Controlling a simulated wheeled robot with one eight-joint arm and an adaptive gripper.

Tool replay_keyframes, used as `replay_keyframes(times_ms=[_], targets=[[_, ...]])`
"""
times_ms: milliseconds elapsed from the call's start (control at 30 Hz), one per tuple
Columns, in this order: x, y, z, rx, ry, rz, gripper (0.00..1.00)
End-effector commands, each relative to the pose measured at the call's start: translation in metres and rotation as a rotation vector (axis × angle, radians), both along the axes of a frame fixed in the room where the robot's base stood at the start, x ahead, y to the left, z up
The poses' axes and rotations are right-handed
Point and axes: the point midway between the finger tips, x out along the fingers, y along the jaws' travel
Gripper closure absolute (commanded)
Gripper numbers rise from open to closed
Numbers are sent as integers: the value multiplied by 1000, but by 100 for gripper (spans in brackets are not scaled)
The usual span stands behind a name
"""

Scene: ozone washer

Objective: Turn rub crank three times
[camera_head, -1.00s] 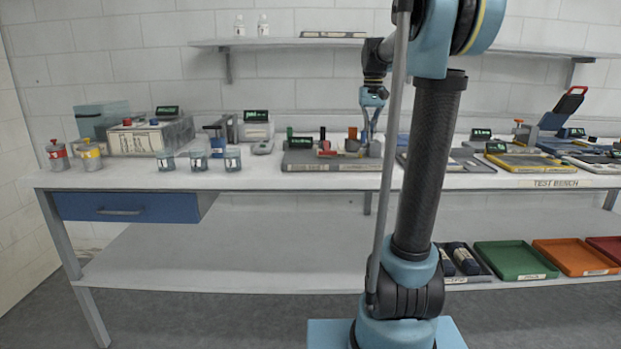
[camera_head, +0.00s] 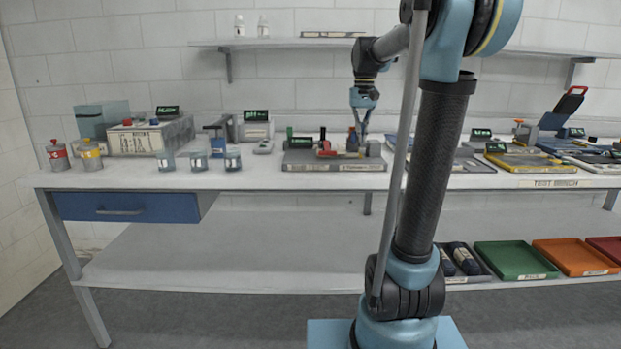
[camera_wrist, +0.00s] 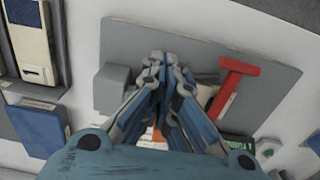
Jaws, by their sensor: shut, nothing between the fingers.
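A grey fixture plate (camera_head: 320,167) lies on the bench and carries small upright parts. A red handle (camera_head: 323,134) stands near its middle and shows as a red T-shaped bar (camera_wrist: 232,86) in the wrist view. A pale grey block (camera_head: 374,148) is at its right end. I cannot tell for sure which part is the rub crank. My gripper (camera_head: 360,141) points down over the right part of the plate, between the red handle and the block. Its fingertips (camera_wrist: 160,60) are together and empty. The fingers hide most of what lies beneath them; a bit of orange (camera_wrist: 157,134) shows below.
Several glass jars (camera_head: 198,160) stand to the left. A yellow-edged tray (camera_head: 532,164) lies to the right. A shelf (camera_head: 285,42) runs above the bench.

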Motion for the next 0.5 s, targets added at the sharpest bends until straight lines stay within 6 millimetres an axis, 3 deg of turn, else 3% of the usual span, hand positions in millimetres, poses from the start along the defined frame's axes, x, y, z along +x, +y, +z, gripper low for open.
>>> replay_keyframes(times_ms=[500], targets=[[-2,8,0,0,0,1,100]])
